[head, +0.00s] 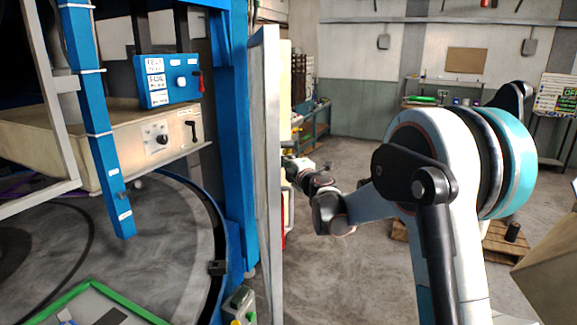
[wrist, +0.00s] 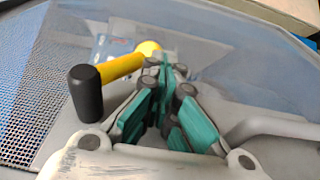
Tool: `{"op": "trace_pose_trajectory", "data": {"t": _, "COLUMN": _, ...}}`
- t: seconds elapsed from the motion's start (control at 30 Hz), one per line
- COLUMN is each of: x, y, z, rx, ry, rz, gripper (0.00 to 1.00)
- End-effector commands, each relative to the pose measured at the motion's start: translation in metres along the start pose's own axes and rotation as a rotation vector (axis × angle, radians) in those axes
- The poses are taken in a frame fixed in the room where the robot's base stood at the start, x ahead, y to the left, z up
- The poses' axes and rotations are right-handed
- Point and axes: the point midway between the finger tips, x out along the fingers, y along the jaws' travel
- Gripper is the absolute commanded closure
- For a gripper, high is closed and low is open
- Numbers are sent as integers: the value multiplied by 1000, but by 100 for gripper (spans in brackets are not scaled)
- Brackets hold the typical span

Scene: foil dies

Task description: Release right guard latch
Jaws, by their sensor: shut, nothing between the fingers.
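A latch handle with a yellow arm (wrist: 122,67) and a black knob (wrist: 86,94) shows in the wrist view, left of my fingers. Its yellow arm runs to a yellow round part (wrist: 149,47) just behind the fingertips. My gripper (wrist: 167,70) has green pads; its fingers are shut and empty. The fingertips are close to the yellow arm's inner end; I cannot tell whether they touch it. In the head view, my wrist reaches the tall grey guard edge (head: 267,160), which hides the fingers and the latch.
A blue post (head: 232,110) and a blue control box (head: 168,81) on a beige machine stand left of the guard. In the wrist view, dark mesh (wrist: 35,105) lies at left. The floor right of the guard is open; a wooden pallet (head: 500,240) lies behind my arm.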

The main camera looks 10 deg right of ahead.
Motion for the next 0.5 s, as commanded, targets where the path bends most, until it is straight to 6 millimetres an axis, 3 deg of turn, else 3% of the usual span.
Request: {"op": "trace_pose_trajectory", "data": {"t": 0.5, "x": 12, "y": 6, "z": 2, "rx": 0, "ry": 0, "rz": 0, "gripper": 100}}
